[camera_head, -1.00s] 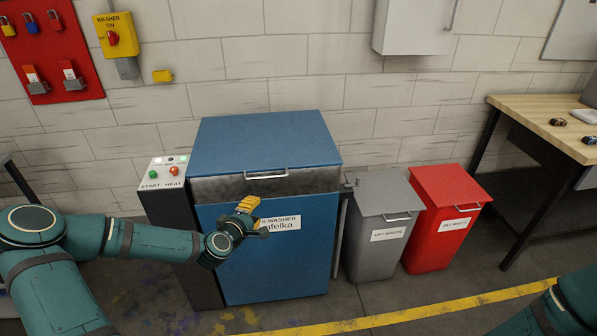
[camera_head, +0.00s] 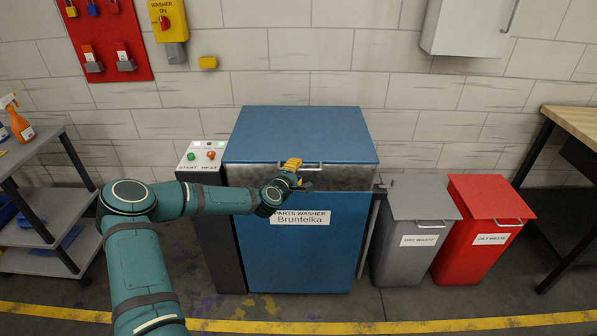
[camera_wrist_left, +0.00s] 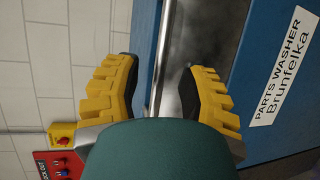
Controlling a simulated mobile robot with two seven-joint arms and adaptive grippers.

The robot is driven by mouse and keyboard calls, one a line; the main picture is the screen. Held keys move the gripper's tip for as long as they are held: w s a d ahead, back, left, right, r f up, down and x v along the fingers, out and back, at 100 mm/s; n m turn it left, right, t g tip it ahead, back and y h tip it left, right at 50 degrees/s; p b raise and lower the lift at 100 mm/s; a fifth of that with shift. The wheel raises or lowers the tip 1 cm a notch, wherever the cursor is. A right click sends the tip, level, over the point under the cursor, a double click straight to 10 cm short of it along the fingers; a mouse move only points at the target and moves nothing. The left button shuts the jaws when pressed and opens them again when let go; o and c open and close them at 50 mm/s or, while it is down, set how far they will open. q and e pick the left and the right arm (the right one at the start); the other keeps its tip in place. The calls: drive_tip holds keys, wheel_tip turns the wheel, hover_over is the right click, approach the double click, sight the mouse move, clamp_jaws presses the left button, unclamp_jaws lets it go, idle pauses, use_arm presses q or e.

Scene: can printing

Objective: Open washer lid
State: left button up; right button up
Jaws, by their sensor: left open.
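The parts washer (camera_head: 335,240) is a blue cabinet against the wall. Its blue lid (camera_head: 305,130) is down, with a worn metal strip along the front. The lid's silver handle (camera_head: 314,167) sits on that strip, its left part hidden behind my gripper. My left gripper (camera_head: 297,173) has yellow fingers and is at the handle's left part. In the left wrist view, the fingers (camera_wrist_left: 158,78) are spread wide and empty, and the silver handle bar (camera_wrist_left: 164,50) runs between them, a little ahead of the tips. I cannot tell whether they touch it. My right gripper is out of view.
A button box (camera_head: 203,155) stands at the washer's left. A grey bin (camera_head: 408,250) and a red bin (camera_head: 475,245) stand at its right. A shelf cart (camera_head: 40,205) is at the left, a wooden table (camera_head: 575,125) at the right. The floor in front is clear.

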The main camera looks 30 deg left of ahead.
use_arm(q)
drive_tip(key=shift+x, duration=1.05)
clamp_jaws()
